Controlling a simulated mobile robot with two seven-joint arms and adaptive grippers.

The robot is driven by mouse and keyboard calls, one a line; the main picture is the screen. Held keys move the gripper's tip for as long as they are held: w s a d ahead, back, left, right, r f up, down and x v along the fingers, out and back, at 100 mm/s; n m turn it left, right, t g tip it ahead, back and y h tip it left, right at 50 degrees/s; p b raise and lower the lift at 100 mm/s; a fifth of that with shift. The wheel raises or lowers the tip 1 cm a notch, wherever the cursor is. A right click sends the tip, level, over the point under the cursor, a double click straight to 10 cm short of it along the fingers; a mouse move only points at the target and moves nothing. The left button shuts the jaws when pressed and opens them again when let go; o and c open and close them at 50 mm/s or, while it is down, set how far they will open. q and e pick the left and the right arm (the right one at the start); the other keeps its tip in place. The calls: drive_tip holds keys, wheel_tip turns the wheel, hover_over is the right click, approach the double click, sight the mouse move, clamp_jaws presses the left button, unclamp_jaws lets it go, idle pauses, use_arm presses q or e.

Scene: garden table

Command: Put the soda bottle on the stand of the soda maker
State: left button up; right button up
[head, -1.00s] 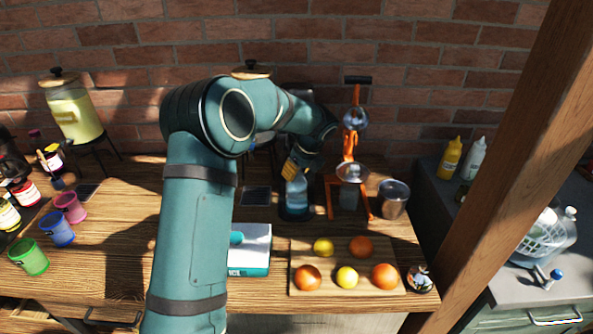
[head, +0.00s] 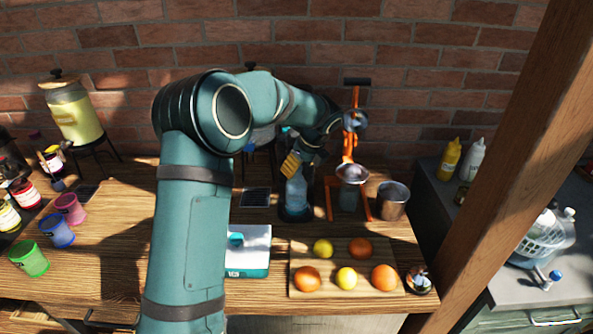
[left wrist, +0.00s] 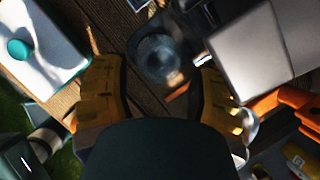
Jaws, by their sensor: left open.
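The light-blue clear soda bottle (head: 297,193) stands upright on the dark base of the soda maker (head: 295,215). Most of the soda maker is hidden behind my left arm. My left gripper (head: 293,165), with yellow finger pads, is open at the top of the bottle. In the left wrist view, my open gripper (left wrist: 155,95) has a gap between its pads, and the round clear bottle (left wrist: 158,57) shows just beyond, apart from both pads. The grey body of the soda maker (left wrist: 255,50) is at upper right there. My right gripper is not in view.
An orange juicer (head: 350,173) and a metal cup (head: 392,200) stand right of the bottle. A fruit board (head: 330,290) lies in front, beside a white and teal box (head: 249,250). Coloured cups, including a blue one (head: 58,230), are at the left.

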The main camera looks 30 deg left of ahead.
use_arm(q)
drive_tip(key=v, duration=0.8)
drive_tip(key=shift+d+r+p, duration=0.2)
drive_tip(key=shift+r+p, duration=0.2)
drive_tip(key=shift+s, duration=0.1)
